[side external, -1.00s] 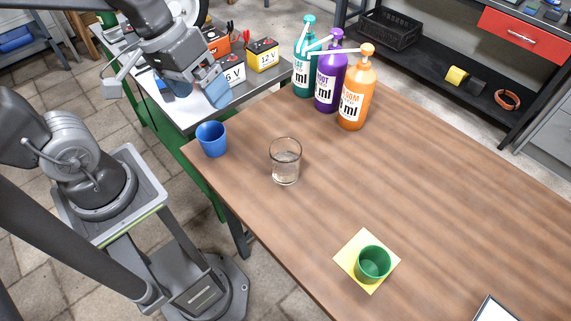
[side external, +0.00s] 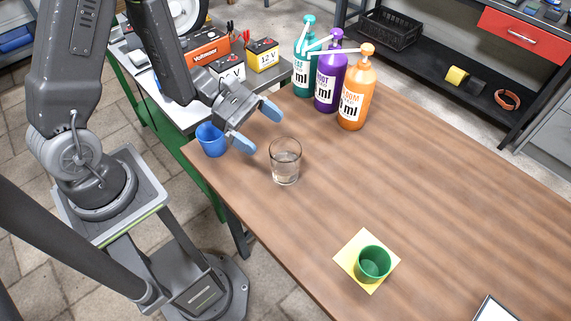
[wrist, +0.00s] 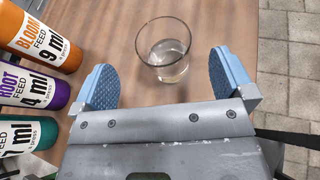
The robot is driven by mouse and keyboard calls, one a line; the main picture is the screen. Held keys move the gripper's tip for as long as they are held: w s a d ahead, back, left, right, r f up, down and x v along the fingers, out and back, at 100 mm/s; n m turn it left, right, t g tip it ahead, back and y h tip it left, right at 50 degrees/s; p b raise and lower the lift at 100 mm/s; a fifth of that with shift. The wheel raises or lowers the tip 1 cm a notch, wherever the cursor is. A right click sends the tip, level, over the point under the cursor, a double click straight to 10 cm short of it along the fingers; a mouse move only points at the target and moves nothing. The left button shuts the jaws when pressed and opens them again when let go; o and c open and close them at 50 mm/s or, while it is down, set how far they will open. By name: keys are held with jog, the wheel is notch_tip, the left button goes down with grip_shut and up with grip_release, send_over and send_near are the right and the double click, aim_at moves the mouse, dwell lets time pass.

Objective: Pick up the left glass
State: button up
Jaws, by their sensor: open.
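A clear glass (side external: 285,163) with a little clear liquid or thick base stands upright on the wooden table. A blue cup (side external: 210,140) stands to its left at the table's edge, partly behind my gripper. A green cup (side external: 373,264) stands on a yellow square (side external: 349,262) nearer the front. My gripper (side external: 258,126) is open and empty, just behind and left of the clear glass. In the wrist view the clear glass (wrist: 167,50) appears ahead of my two blue fingers, between their lines and apart from them. The blue and green cups are out of the wrist view.
Orange (side external: 357,95), purple (side external: 329,80) and teal (side external: 304,68) pump bottles stand at the table's back, near my gripper's far side. A white-framed item (side external: 497,310) lies at the front right. The middle and right of the wooden table (side external: 440,190) are clear.

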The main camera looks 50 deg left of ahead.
aim_at(285, 163)
notch_tip(285, 163, down, 6)
jog(key=shift+f, duration=0.1)
jog(key=x, duration=0.5)
dwell(0.4)
jog(key=c, duration=1.2)
